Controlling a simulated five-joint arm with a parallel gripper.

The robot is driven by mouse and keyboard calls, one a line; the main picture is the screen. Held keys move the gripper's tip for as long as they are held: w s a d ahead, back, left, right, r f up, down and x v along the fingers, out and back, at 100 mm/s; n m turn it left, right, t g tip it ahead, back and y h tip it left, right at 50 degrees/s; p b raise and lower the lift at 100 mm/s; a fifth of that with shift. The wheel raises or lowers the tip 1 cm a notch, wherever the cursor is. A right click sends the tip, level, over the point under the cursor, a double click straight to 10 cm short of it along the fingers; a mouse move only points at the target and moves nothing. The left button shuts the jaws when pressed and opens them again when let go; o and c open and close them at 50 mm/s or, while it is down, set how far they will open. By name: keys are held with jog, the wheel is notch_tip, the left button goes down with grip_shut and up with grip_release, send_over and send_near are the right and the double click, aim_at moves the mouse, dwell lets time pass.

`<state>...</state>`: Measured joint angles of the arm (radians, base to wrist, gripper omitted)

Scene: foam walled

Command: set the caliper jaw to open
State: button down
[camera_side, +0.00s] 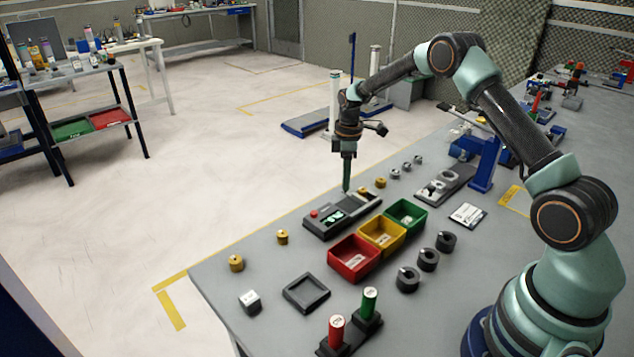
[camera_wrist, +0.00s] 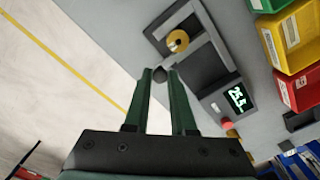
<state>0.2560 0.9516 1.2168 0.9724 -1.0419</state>
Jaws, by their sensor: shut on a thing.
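The caliper station (camera_side: 322,230) is a dark grey block near the table's far edge. It has a lit green display, which seems to read about 25.5 in the wrist view (camera_wrist: 238,97), and a red button (camera_side: 313,213). My gripper (camera_side: 347,188) points down at the station's far side. In the wrist view my two green fingers (camera_wrist: 160,75) are closed on a small dark knob (camera_wrist: 159,74) beside the grey jaw bar (camera_wrist: 196,44). A brass ring-shaped piece (camera_wrist: 178,40) sits in the station's recess past the jaw bar, apart from my fingers.
Red (camera_side: 352,262), yellow (camera_side: 383,235) and green (camera_side: 408,214) bins stand close in front of the station. Brass pieces (camera_side: 282,237) and a dark square tray (camera_side: 306,293) lie to the left. Several black rings (camera_side: 428,260) lie right of the bins. The table edge is close to my gripper.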

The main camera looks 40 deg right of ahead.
dwell(0.3)
jog(key=shift+a, duration=2.5)
jog(key=c, duration=0.7)
grip_release()
jog(key=shift+c, duration=0.2)
jog(key=shift+d+r, duration=0.1)
jog(key=shift+r, duration=0.2)
notch_tip(320, 180, up, 12)
jog(key=shift+f, duration=0.2)
